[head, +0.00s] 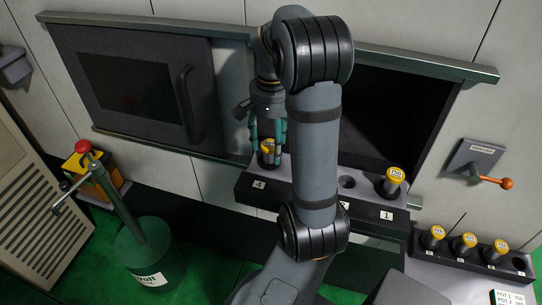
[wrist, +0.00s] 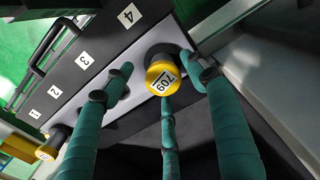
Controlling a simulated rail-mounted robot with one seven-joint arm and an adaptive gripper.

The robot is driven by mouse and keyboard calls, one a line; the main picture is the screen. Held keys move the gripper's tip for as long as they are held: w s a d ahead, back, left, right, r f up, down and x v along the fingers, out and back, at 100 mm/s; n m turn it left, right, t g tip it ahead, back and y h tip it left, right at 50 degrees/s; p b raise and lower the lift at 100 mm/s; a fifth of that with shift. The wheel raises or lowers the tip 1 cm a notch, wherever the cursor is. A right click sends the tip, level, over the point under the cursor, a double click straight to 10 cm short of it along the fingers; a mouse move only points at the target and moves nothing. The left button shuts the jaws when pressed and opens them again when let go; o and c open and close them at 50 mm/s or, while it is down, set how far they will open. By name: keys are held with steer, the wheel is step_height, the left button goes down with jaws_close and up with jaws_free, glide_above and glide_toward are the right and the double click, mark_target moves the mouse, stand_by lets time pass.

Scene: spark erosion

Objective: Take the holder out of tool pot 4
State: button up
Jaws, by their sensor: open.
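The holder in tool pot 4 has a yellow numbered cap and stands upright in its pot (head: 268,150); its cap also faces the wrist view (wrist: 164,78). The number on the cap is hard to read. The rack (head: 285,198) has a white label 4 (head: 259,184) in front of this pot. My gripper (head: 267,140) points down over the holder. Its teal fingers (wrist: 160,78) are spread around the holder's cap in the wrist view, open and apart from one another. Whether any finger touches the holder cannot be told.
Another yellow-capped holder (head: 395,180) stands in pot 1, and an empty pot (head: 347,182) is beside it. My arm hides pot 3 in the head view. A side rack (head: 470,258) holds several yellow-capped holders. A lever with an orange knob (head: 507,183) is at right.

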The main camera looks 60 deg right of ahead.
steer(key=shift+w+a+f, duration=0.1)
steer(key=shift+w+f, duration=0.05)
steer(key=shift+f, duration=0.45)
steer(key=shift+w+a+f, duration=0.1)
steer(key=shift+f, duration=0.5)
steer(key=shift+d+f, duration=0.1)
steer(key=shift+f, duration=0.25)
steer(key=c, duration=1.4)
jaws_close()
